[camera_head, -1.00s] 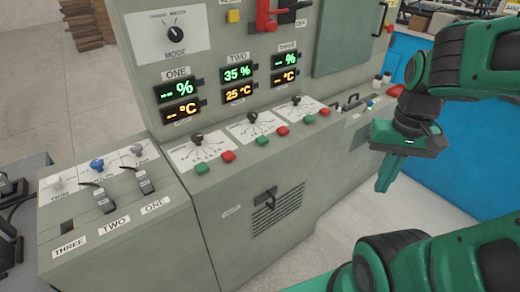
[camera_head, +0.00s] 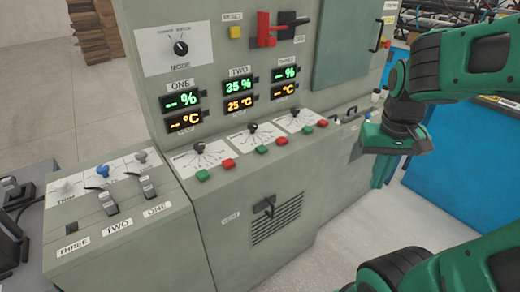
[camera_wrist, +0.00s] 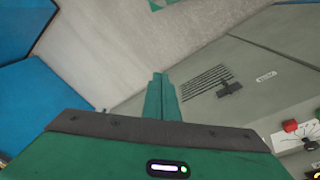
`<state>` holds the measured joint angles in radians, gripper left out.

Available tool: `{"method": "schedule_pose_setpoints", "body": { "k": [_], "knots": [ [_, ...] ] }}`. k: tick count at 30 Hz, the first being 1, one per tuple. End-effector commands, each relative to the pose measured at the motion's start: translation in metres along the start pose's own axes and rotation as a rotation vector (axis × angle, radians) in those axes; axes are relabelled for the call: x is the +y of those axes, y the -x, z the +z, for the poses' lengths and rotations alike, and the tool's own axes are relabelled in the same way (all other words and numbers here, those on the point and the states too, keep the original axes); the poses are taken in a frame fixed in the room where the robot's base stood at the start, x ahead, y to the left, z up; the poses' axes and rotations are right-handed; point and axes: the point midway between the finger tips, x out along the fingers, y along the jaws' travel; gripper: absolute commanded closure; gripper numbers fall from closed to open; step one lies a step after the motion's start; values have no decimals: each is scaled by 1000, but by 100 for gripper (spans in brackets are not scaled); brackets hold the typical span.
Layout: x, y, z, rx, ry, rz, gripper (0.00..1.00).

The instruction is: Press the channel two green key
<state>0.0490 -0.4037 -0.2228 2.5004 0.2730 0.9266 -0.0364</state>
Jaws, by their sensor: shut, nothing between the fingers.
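The channel two green key (camera_head: 262,150) sits on the sloped ledge of the grey console, under the display marked TWO (camera_head: 239,95). A red key (camera_head: 282,141) is just to its right, and the channel two knob (camera_head: 253,127) is above it. My gripper (camera_head: 379,179) is right of the ledge and apart from all the keys, fingers pointing down, shut and empty. In the wrist view the shut fingers (camera_wrist: 158,90) point toward the floor and the console's front. A red key (camera_wrist: 290,126) shows at lower right there; I cannot tell its channel.
Channel one green (camera_head: 203,175) and red (camera_head: 228,163) keys lie left; channel three green (camera_head: 307,129) and red (camera_head: 322,123) keys lie right. A handle (camera_head: 265,206) juts from the console front beside a vent. A blue cabinet (camera_head: 455,170) stands right. Floor between is open.

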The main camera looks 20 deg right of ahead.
Motion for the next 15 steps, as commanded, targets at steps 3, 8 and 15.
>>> {"method": "schedule_pose_setpoints", "body": {
  "k": [3,8,15],
  "knots": [
    [-29,0,-51,85,104,50,100],
    [-81,3,-112,216,238,115,100],
    [-189,15,-179,441,454,198,100]
  ]
}}
